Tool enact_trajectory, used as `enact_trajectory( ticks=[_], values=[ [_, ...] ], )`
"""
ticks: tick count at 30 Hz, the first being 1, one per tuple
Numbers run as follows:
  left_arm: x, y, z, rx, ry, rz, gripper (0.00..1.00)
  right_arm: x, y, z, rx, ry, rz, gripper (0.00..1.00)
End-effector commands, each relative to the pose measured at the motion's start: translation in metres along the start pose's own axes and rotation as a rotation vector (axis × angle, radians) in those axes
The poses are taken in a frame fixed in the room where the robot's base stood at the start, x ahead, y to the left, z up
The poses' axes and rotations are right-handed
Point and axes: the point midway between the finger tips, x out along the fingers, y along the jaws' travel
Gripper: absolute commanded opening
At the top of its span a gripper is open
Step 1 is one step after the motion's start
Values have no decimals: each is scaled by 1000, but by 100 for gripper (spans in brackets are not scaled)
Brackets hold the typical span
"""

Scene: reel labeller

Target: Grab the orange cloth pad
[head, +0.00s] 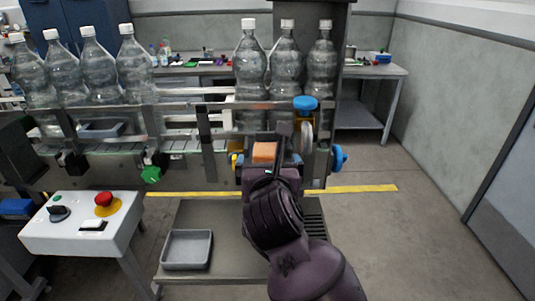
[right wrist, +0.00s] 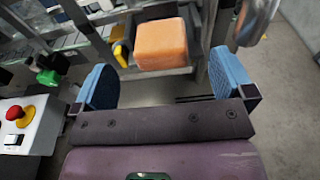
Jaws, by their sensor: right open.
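The orange cloth pad (head: 264,152) is a small block-shaped pad sitting in a dark holder on the front of the bottle line in the head view. In the right wrist view the orange cloth pad (right wrist: 161,43) lies ahead of the fingers, between their lines and apart from both. My right gripper (right wrist: 172,82) is open, with blue finger pads to either side and nothing between them. In the head view my right arm reaches up from below, and its wrist hides most of the right gripper. My left gripper is not in view.
Clear bottles (head: 249,65) stand on the conveyor behind metal rails. Blue knobs (head: 306,103) are right of the pad. A control box with a red button (head: 104,199) stands at left. A grey tray (head: 186,249) lies on the lower shelf. The floor at right is clear.

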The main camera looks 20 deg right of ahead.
Motion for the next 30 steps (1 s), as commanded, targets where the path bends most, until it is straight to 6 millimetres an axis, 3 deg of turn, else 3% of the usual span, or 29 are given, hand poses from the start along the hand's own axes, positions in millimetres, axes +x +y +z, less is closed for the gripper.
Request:
enact_trajectory(
  ticks=[5, 15, 24, 30],
  values=[
    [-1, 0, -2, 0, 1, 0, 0, 11, 0, 1, -3, -3, -2, 100],
    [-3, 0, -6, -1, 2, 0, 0, 51, 0, 1, -3, -2, -1, 100],
    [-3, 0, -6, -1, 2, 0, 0, 55, 0, 0, -1, -1, -2, 100],
    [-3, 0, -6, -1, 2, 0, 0, 55, 0, 0, -1, -1, -2, 69]
  ],
)
